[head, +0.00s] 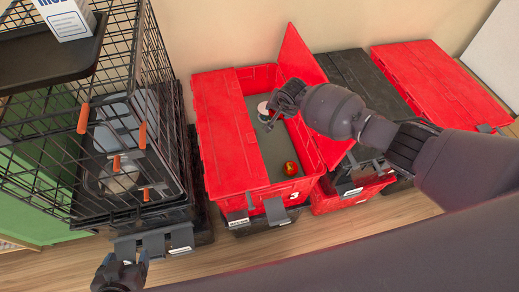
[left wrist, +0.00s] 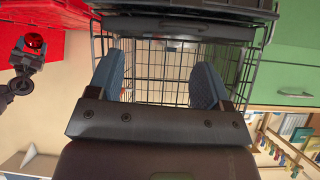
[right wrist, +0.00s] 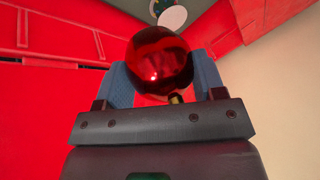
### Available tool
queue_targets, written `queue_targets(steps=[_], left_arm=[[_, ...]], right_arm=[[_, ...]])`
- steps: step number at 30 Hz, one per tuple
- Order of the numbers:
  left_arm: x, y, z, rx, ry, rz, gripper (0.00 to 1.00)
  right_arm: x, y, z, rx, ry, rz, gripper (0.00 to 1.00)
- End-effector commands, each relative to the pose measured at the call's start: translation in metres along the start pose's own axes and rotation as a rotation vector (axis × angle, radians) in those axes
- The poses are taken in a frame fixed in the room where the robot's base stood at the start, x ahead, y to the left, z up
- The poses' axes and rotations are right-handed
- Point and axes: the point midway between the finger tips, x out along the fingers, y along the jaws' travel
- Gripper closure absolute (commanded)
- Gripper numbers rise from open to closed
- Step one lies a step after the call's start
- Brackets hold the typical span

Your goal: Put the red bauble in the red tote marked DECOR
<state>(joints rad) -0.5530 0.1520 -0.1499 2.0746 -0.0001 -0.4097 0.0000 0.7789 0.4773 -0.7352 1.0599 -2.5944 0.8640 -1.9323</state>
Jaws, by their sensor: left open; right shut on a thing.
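The red bauble (right wrist: 158,64) is glossy and sits between the fingers of my right gripper (right wrist: 160,85). In the head view this gripper (head: 275,105) is above the open half of a red tote (head: 228,135); the held bauble is hidden there. The left wrist view also shows the bauble (left wrist: 34,42) in the right gripper. The tote bears a "3" and a small front label too small to read, so I cannot confirm DECOR. My left gripper (head: 120,272) is open and empty, in front of the wire cage.
Inside the tote lie a small round red-yellow thing (head: 290,168) and a white-topped round thing (head: 264,108). One lid flap (head: 300,55) stands up. A black lid (head: 365,80) and another red tote (head: 425,75) are to the right; a wire cage (head: 60,125) is to the left.

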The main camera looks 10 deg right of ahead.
Motion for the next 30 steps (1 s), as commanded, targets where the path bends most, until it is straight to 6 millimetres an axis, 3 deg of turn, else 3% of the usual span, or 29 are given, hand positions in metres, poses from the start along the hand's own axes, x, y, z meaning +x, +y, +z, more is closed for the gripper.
queue_targets(steps=[6,18,30], left_arm=[[0.004,0.003,0.021,-0.001,-0.034,0.003,0.28],[0.016,0.007,0.041,0.001,-0.062,0.012,0.28],[0.024,0.005,0.043,0.010,-0.062,0.013,0.28]], right_arm=[[0.042,0.017,0.021,0.005,-0.009,0.006,0.63],[0.117,0.045,0.052,0.004,-0.011,0.007,0.63],[0.142,0.052,0.060,0.001,-0.003,0.002,0.63]])
